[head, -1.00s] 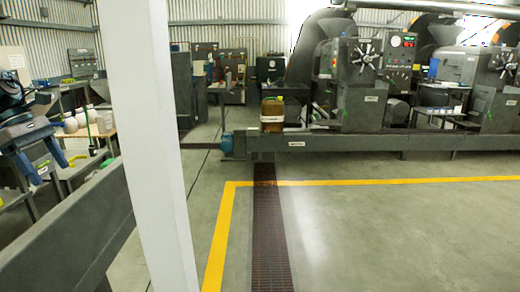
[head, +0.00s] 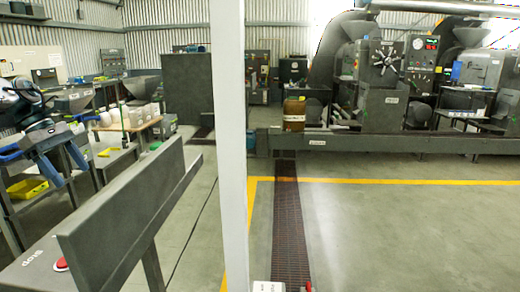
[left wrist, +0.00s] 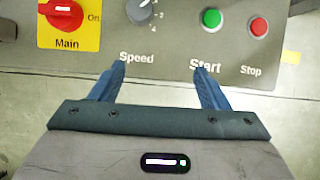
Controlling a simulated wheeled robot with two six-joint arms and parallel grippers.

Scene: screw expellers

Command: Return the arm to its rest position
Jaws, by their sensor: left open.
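My left gripper (head: 66,172) is at the left edge of the head view, with its blue fingers spread and nothing between them. In the left wrist view the same gripper (left wrist: 158,70) is open and empty, its fingertips over the lower edge of a control panel (left wrist: 165,62). That panel carries a red Main switch (left wrist: 62,12), a Speed knob (left wrist: 141,10), a green Start button (left wrist: 211,18) and a red Stop button (left wrist: 258,26). I cannot tell whether the fingertips touch the panel. My right gripper is not in view.
A white post (head: 231,150) stands in the middle of the head view. A grey beam (head: 125,220) and a surface with a red stop button (head: 60,264) are at lower left. A table (head: 135,127) holds white containers.

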